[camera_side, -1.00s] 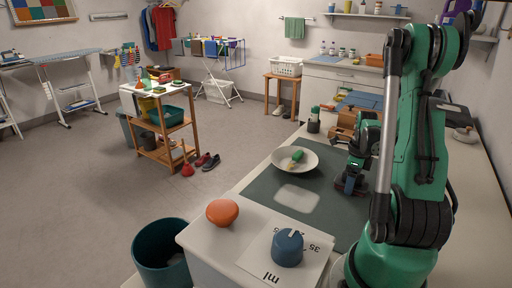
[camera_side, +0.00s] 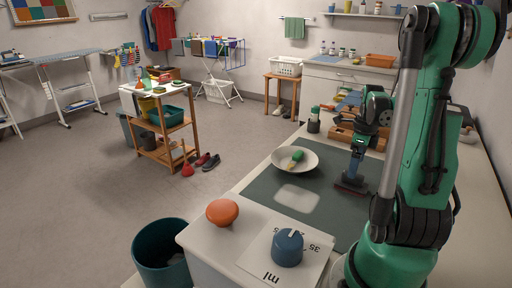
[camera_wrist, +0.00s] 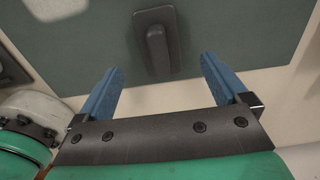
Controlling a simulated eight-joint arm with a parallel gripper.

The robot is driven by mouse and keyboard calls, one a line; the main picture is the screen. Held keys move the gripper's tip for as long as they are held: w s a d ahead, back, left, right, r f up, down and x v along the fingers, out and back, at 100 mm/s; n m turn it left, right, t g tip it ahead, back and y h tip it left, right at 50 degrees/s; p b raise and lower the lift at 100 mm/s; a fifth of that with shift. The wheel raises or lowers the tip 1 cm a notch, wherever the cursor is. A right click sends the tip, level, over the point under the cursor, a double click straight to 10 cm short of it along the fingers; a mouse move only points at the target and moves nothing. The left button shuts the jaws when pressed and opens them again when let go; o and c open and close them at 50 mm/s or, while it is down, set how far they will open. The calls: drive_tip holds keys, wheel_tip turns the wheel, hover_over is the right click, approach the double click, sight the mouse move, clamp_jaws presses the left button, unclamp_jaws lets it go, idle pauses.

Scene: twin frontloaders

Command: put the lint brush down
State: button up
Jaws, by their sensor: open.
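The lint brush (camera_side: 350,187) lies on the dark green mat (camera_side: 262,193), dark with a reddish tint in the side view. The fingers partly cover the brush in the side view.
A pale bowl (camera_side: 308,165) holding a green and yellow item stands left of the brush. A wooden caddy (camera_side: 345,139) is behind. An orange rounded object (camera_side: 222,212) and a blue dial (camera_side: 287,248) are at the front. The mat's middle is clear.

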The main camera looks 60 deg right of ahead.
wheel_tip(320, 180, up, 6)
drive_tip(key=shift+f, duration=0.15)
drive_tip(key=shift+w+a, duration=0.1)
drive_tip(key=shift+w, duration=0.1)
drive_tip(key=w+a+m+t, duration=0.2)
drive_tip(key=w+a+m, duration=0.3)
drive_tip(key=a+m, duration=0.4)
drive_tip(key=w+a+r+m+t, duration=0.1)
drive_tip(key=w+a+m, duration=0.3)
drive_tip(key=a+m, duration=0.5)
drive_tip(key=w+a+m+t, duration=0.4)
drive_tip(key=a+m, duration=0.5)
drive_tip(key=m, duration=0.9)
drive_tip(key=shift+w+a+r, duration=0.3)
drive_tip(key=shift+w+r, duration=0.05)
drive_tip(key=shift+w, duration=0.5)
drive_tip(key=shift+o, duration=0.3)
